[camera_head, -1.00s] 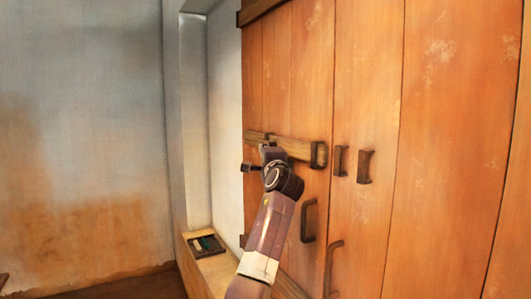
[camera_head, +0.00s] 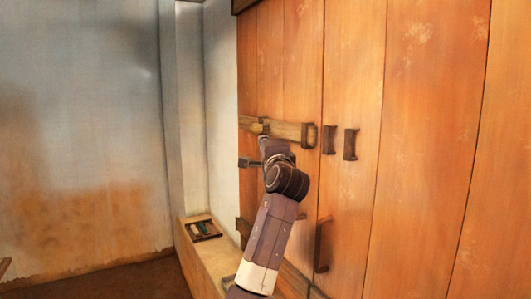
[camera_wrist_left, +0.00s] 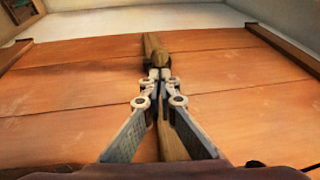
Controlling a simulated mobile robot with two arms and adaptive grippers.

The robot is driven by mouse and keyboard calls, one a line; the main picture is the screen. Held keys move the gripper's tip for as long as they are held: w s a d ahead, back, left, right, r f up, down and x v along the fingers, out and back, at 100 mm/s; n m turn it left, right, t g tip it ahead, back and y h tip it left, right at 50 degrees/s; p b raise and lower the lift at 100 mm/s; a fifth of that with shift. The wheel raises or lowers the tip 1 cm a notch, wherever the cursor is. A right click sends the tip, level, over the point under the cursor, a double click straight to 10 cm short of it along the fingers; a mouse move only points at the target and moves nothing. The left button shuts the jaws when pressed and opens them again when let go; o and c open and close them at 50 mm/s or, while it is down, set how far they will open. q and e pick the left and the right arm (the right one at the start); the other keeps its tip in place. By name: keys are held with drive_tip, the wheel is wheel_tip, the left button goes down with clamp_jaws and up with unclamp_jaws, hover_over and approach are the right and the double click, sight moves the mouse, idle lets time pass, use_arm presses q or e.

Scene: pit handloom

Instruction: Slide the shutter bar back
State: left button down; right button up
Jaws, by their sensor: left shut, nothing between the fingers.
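The shutter bar (camera_head: 288,131) is a pale wooden bar lying across the orange plank shutter (camera_head: 355,200). Its right end sits in a dark bracket (camera_head: 308,135). In the left wrist view the bar (camera_wrist_left: 172,140) runs away from me, with a rounded wooden knob (camera_wrist_left: 160,60) on it. My left gripper (camera_head: 264,139) is at the bar, left of the bracket. In the wrist view its fingertips (camera_wrist_left: 160,76) are together just on the near side of the knob, with nothing between them. Whether they touch the knob I cannot tell. My right gripper is not in view.
Two dark brackets (camera_head: 339,143) are on the planks right of the bar. A dark handle (camera_head: 323,245) is lower down. A small tray (camera_head: 203,230) with items rests on the ledge (camera_head: 205,262) at left. A bare wall (camera_head: 85,130) fills the far left.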

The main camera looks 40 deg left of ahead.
use_arm(q)
drive_tip(key=v, duration=0.3)
drive_tip(key=shift+b, duration=0.35)
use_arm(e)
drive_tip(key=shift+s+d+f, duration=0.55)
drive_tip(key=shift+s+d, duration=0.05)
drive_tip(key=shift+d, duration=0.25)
use_arm(q)
drive_tip(key=shift+s+d, duration=0.1)
drive_tip(key=shift+d, duration=0.05)
